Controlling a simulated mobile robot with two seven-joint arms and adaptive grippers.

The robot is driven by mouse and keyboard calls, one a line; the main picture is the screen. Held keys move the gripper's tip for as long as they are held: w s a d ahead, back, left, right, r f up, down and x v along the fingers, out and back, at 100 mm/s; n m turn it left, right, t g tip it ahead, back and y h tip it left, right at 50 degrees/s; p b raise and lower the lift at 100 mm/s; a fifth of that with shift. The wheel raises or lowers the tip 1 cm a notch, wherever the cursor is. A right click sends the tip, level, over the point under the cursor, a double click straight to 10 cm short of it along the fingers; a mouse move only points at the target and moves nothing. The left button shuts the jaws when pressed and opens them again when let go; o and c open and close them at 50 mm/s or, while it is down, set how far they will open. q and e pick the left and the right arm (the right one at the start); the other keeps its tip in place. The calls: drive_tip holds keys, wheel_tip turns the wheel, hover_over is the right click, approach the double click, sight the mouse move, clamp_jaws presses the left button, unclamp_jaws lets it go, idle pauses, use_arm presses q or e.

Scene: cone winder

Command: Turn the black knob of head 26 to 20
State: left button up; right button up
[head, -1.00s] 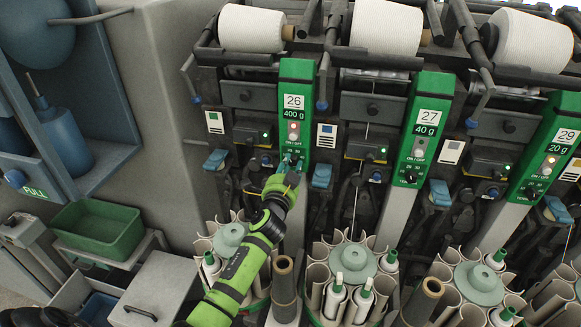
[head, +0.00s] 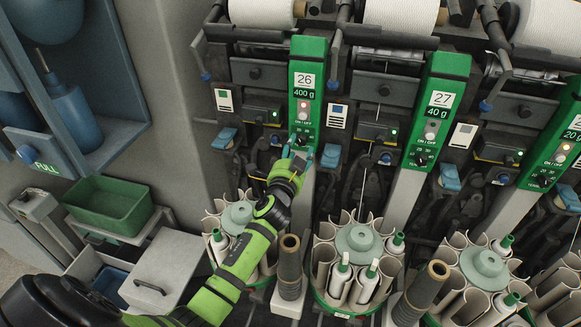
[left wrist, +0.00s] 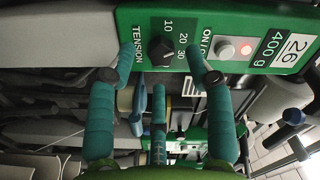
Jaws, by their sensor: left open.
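The green panel of head 26 (head: 308,70) carries a black knob (head: 302,139) under its red-lit button. In the left wrist view the black knob (left wrist: 163,51) shows beside the word TENSION and a scale marked 10, 20 and 30. I cannot read its pointer surely. My left gripper (head: 299,156) is just below and in front of the knob in the head view. In the left wrist view the open blue-green fingers of the left gripper (left wrist: 161,62) stand on either side of the knob, apart from it. My right gripper is not in view.
Head 27's green panel (head: 437,105) stands to the right with its own knob. Below are round tube magazines (head: 357,240) and a brown upright tube (head: 290,262). At left are a green bin (head: 108,203) and a grey lidded box (head: 160,270).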

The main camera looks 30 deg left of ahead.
use_arm(q)
drive_tip(key=v, duration=1)
drive_tip(key=shift+w+a, duration=0.1)
